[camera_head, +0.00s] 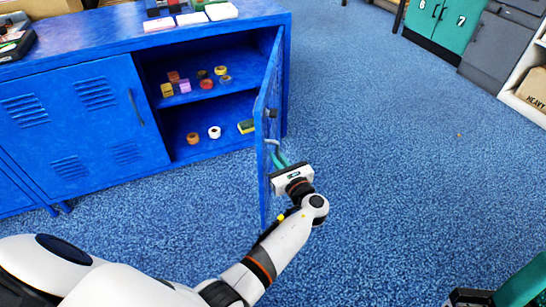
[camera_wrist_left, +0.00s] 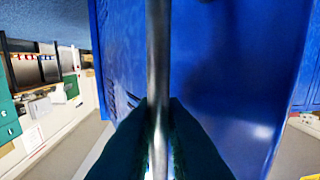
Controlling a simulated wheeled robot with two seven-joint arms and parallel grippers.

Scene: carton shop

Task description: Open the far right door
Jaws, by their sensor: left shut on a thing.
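The far right door (camera_head: 264,115) of the blue cabinet (camera_head: 160,27) stands swung out from its opening, seen nearly edge-on in the head view. My left gripper (camera_head: 279,158) is at the door's outer face, its fingers on the metal handle (camera_head: 272,143). In the left wrist view the handle (camera_wrist_left: 158,60) runs between the two dark green fingers (camera_wrist_left: 158,125), which are shut on it, with the blue door (camera_wrist_left: 220,70) behind. Part of a green right gripper (camera_head: 490,296) shows at the bottom right corner; its fingertips are not clear.
Small tape rolls and blocks stand on the open compartment's shelf (camera_head: 225,107) and floor. The door to the left (camera_head: 85,125) is closed. Boxes and items lie on the cabinet top. Blue carpet (camera_head: 400,150) is clear to the right. Green numbered lockers (camera_head: 440,25) stand at the back right.

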